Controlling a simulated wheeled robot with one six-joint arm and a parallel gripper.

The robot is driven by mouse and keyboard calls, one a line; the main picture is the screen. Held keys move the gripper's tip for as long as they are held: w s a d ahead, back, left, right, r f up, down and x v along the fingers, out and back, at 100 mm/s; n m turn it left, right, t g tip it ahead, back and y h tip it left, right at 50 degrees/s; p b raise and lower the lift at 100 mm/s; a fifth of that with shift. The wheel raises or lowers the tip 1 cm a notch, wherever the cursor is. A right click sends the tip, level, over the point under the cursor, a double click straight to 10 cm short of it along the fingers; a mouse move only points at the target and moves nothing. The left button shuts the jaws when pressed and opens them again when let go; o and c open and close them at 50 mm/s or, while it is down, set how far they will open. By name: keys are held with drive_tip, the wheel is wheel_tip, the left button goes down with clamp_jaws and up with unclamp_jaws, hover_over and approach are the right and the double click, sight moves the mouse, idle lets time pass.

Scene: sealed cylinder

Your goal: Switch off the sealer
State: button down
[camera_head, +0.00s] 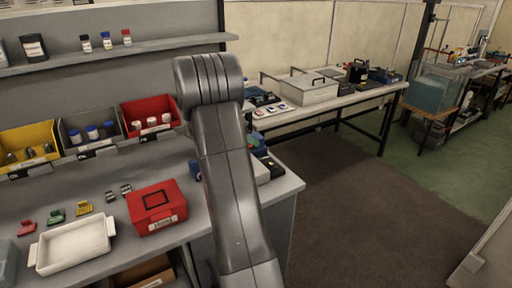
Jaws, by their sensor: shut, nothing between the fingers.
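My grey arm rises through the middle of the head view and bends at a ribbed joint near the shelf's end. My gripper does not show in this view. No thing can be named for sure as the sealer. A pale device with a dark part (269,165) stands at the right end of the near bench, mostly hidden behind my arm. A green round part (253,140) shows beside it. I cannot make out any switch or its state.
The grey bench (285,187) holds a red labelled box (150,222), a white tray (72,247) and small coloured clips. Yellow, grey and red bins (139,108) stand at its back under a shelf (150,47). Open floor (370,190) lies right, before another bench (342,101).

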sight(274, 165)
drive_tip(key=p+x, duration=0.1)
drive_tip(key=x, duration=0.6)
drive_tip(key=shift+d+p, duration=0.2)
drive_tip(key=shift+p, duration=0.15)
drive_tip(key=f, duration=0.2)
drive_tip(key=f+p, duration=0.1)
drive_tip(key=shift+d+f, duration=0.3)
drive_tip(key=shift+f, duration=0.6)
drive_tip(key=shift+f, duration=0.1)
